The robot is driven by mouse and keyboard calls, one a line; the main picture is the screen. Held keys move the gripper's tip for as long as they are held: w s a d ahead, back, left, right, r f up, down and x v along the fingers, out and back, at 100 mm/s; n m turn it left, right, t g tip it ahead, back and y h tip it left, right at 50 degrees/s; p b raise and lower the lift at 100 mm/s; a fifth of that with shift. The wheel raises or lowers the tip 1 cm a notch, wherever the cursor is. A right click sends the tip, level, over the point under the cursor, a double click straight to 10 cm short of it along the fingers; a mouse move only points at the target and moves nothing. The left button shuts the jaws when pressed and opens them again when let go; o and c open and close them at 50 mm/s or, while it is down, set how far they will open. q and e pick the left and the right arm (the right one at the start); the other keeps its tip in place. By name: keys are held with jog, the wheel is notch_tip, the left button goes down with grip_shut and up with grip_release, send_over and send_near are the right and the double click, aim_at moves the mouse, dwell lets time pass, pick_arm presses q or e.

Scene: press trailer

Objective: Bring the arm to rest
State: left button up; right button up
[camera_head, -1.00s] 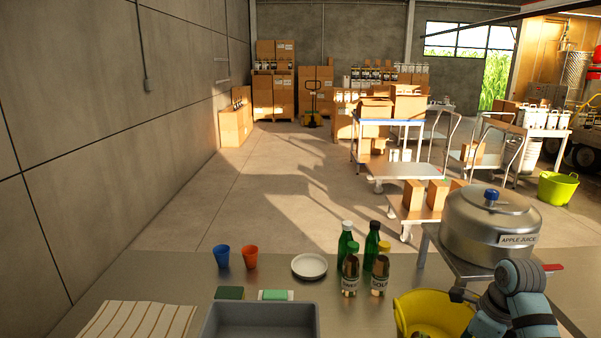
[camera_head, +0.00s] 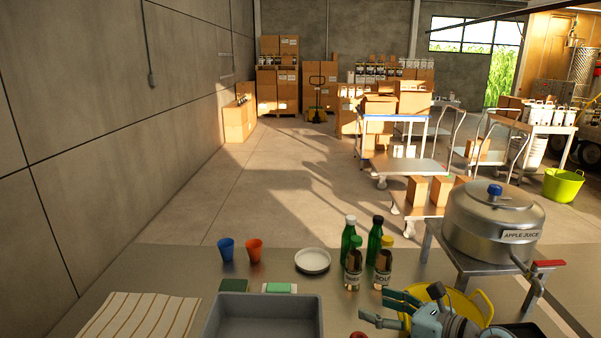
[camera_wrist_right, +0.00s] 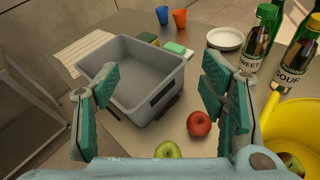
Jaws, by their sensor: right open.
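My right gripper (camera_head: 384,308) is open, in front of the yellow tub (camera_head: 480,304), with its fingers pointing left in the head view. In the right wrist view its two teal-padded fingers (camera_wrist_right: 162,82) stand wide apart with nothing between them. Beyond them is the grey bin (camera_wrist_right: 122,92), which looks empty. A red apple (camera_wrist_right: 199,123) and a green apple (camera_wrist_right: 168,149) lie on the steel table close to the gripper, apart from the fingers. My left gripper is not in view.
Two green bottles (camera_head: 348,240) and two label-bearing bottles (camera_head: 353,268) stand left of the tub. The apple juice pot (camera_head: 490,222) with its red-handled tap (camera_head: 548,263) stands at right. A plate (camera_head: 312,261), cups (camera_head: 226,250), sponges (camera_head: 280,288) and striped cloth (camera_head: 140,318) are farther left.

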notch_tip(320, 180, up, 9)
jog(key=s+d+m+t, duration=0.2)
jog(key=s+m+t, duration=0.1)
jog(key=m+t, duration=0.7)
jog(key=s+d+f+m+g+h, duration=0.1)
jog(key=s+d+f+m+h, duration=0.25)
jog(key=d+m+h, duration=0.55)
jog(key=s+d+f+m+g+h, duration=0.1)
jog(key=s+d+f+m+h, duration=0.45)
jog(key=m, duration=0.85)
jog(key=s+a+f+m+g, duration=0.2)
jog(key=s+f+m+g, duration=0.6)
jog(key=f, duration=0.5)
jog(key=s+a+f+m+g+y, duration=0.1)
jog(key=s+a+f+g+y, duration=0.1)
jog(key=s+a+f+g, duration=0.35)
jog(key=s+a+f+g+y, duration=0.2)
jog(key=s+f, duration=0.1)
jog(key=s, duration=0.5)
jog(key=s+d+f+g+b, duration=0.1)
jog(key=s+f+b, duration=0.1)
jog(key=f, duration=1)
jog(key=s+d+f+b, duration=0.1)
jog(key=s+d+f, duration=0.1)
jog(key=f, duration=1)
jog(key=s+f+b, duration=0.1)
jog(key=s+f, duration=1)
jog(key=shift+s+g+b, duration=0.4)
jog(key=shift+g, duration=0.05)
